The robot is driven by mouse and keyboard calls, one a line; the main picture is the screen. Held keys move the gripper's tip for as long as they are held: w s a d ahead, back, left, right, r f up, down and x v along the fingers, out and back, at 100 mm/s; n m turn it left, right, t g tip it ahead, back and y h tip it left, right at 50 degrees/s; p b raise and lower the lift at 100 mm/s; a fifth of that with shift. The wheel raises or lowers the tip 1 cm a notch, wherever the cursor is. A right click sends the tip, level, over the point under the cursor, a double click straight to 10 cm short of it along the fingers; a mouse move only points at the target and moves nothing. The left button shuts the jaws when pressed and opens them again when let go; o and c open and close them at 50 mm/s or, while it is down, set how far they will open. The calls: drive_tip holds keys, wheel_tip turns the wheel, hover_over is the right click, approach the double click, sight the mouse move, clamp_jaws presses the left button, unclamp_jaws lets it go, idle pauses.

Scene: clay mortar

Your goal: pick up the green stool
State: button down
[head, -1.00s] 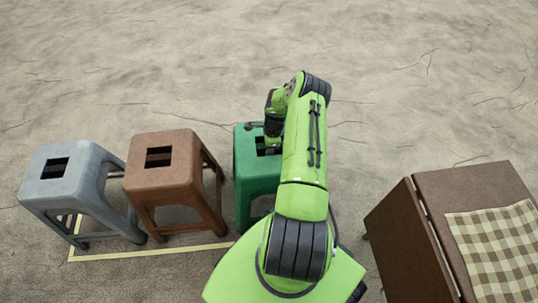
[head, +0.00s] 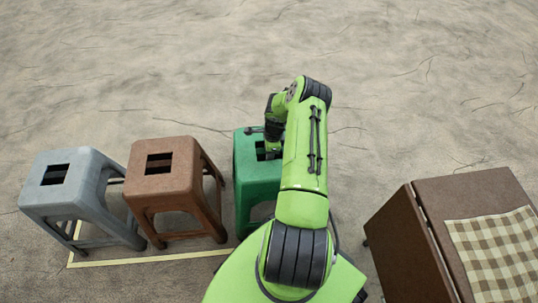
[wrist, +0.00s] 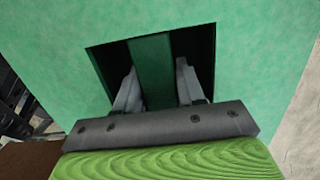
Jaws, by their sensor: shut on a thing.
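The green stool (head: 256,182) stands upright on the ground in the middle of the head view, partly hidden by my arm. Its seat (wrist: 60,60) fills most of the wrist view, with a square hole in it split by a green bar (wrist: 152,72). My gripper (wrist: 155,85) reaches down into the hole, one finger on each side of the bar, and is shut on it. In the head view my gripper (head: 272,150) is over the seat, its fingertips hidden in the hole.
A brown stool (head: 165,172) and a grey stool (head: 70,190) stand to the left, the brown one close to the green stool. A pale line (head: 150,259) marks the ground there. A brown table (head: 455,190) with a checked cloth (head: 490,250) is at the right. The ground behind is clear.

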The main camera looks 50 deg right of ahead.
wheel_tip(320, 180, up, 17)
drive_tip(key=p, duration=0.5)
wheel_tip(320, 180, up, 24)
drive_tip(key=p, duration=1.7)
drive_tip(key=shift+f, duration=0.15)
